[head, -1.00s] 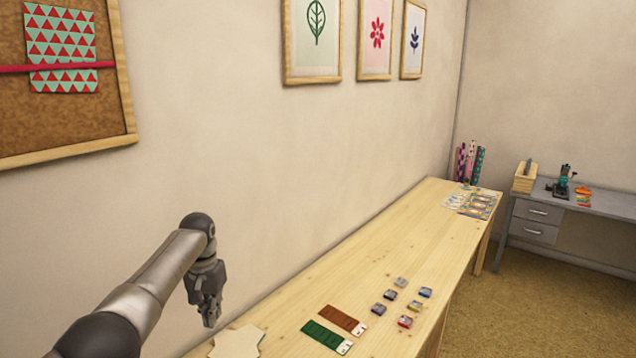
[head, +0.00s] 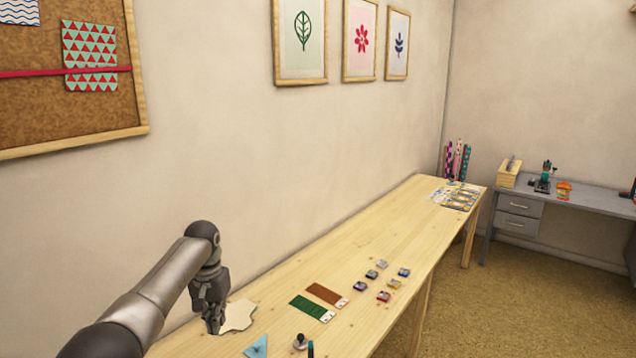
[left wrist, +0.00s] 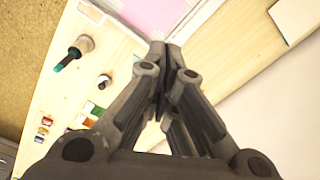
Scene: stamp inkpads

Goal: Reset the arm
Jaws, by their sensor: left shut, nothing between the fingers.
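My left gripper (head: 213,322) hangs at the end of my left arm, fingers pointing down, next to a cream cut-out sheet (head: 240,316) near the table's wall side. In the left wrist view its fingers (left wrist: 166,55) are together with nothing between them. I cannot tell how high it is above the wooden table (head: 392,225). My right gripper shows in no view.
Several small inkpads (head: 383,297) sit mid-table, near a green mat (head: 309,307) and a brown mat (head: 322,291). A dark-handled stamp (head: 300,341) and a blue triangle (head: 257,347) are at the front edge.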

